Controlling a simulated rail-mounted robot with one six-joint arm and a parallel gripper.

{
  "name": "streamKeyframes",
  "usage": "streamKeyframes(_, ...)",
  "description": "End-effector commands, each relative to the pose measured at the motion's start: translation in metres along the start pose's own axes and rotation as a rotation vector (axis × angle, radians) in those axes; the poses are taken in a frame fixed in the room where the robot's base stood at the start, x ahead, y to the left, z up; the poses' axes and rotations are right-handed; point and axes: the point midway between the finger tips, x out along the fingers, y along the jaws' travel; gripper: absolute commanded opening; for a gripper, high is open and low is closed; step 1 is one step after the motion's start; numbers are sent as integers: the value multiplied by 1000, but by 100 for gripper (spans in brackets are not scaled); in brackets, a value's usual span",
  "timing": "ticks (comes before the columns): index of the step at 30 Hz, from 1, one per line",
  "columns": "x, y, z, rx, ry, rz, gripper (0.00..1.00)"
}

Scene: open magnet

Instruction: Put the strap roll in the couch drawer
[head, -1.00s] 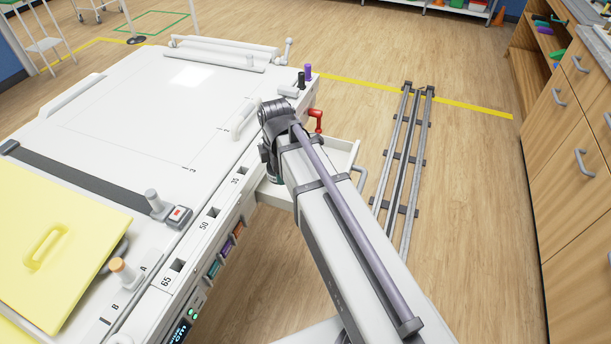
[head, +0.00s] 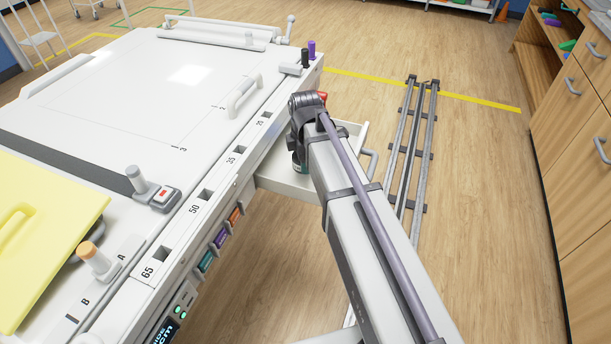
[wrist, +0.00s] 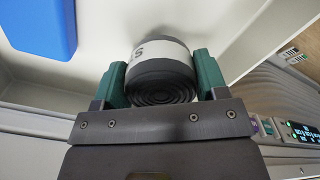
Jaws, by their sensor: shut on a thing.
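The couch drawer (head: 276,181) is a white box pulled out from the side of the white couch (head: 190,120). My gripper (head: 299,166) is over or inside it, partly hidden by my arm in the head view. In the wrist view my gripper (wrist: 160,78) has green fingers shut on the strap roll (wrist: 163,70), a dark grey coil with a pale lettered band. Pale drawer walls (wrist: 255,40) surround the roll there. I cannot tell whether it touches the drawer floor. The head view does not show the roll clearly.
A blue block (wrist: 40,25) lies in the drawer in the wrist view. A floor rail (head: 408,150) runs to the right, before wooden cabinets (head: 580,130). A yellow pad (head: 45,235) lies on the couch.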

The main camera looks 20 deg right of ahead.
Motion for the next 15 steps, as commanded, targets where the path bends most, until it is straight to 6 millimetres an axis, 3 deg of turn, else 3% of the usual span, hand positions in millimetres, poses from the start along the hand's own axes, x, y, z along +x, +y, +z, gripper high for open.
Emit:
streamKeyframes(2, 2, 0, 0, 0, 0, 0, 39)
streamKeyframes(8, 40, 0, 0, 0, 0, 0, 39)
streamKeyframes(15, 34, 0, 0, 0, 0, 0, 39)
